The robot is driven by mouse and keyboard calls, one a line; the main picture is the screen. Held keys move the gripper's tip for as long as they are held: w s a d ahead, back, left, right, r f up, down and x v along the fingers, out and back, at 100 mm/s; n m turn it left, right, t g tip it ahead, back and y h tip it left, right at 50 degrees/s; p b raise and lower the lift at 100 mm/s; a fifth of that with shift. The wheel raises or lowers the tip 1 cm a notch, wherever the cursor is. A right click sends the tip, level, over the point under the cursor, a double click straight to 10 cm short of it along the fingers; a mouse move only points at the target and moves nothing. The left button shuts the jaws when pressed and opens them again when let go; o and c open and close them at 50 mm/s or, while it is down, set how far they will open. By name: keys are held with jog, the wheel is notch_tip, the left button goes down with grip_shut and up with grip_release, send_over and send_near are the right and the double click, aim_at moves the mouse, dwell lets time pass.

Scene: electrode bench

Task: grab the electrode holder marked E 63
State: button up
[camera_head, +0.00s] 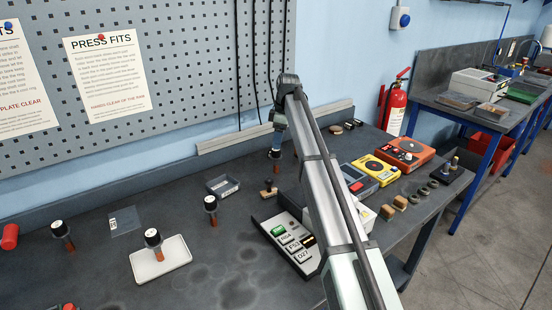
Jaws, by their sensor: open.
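Several electrode holders with white-topped dark bodies and copper-coloured ends stand on the bench: one (61,232) at left, one (153,240) on a white tray (177,263), one (210,205) near the middle. My gripper (276,148) points down at the back of the bench and is open. A dark piece with a copper-coloured end (276,168) shows directly below it; whether it sits between the fingers is unclear.
A dark panel with labelled keys (291,243) lies beside my arm. A clear-lidded box (222,186), a small wooden block with a black knob (268,190) and a red cylinder (9,237) are around. Yellow (376,170) and red (405,154) instruments stand at right. The front-middle bench is clear.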

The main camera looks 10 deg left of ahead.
aim_at(275, 156)
jog(key=shift+w+a+f, duration=0.1)
jog(key=shift+a+f, duration=0.1)
jog(key=shift+f, duration=1.2)
jog(key=shift+s+a+f, duration=0.1)
jog(key=shift+a+f, duration=0.15)
jog(key=shift+f, duration=1.2)
jog(key=shift+w+a+f, duration=0.1)
jog(key=shift+a+f, duration=0.1)
jog(key=shift+f, duration=1.2)
jog(key=shift+c, duration=0.4)
jog(key=c, duration=0.9)
jog(key=shift+c, duration=0.5)
jog(key=shift+r, duration=0.15)
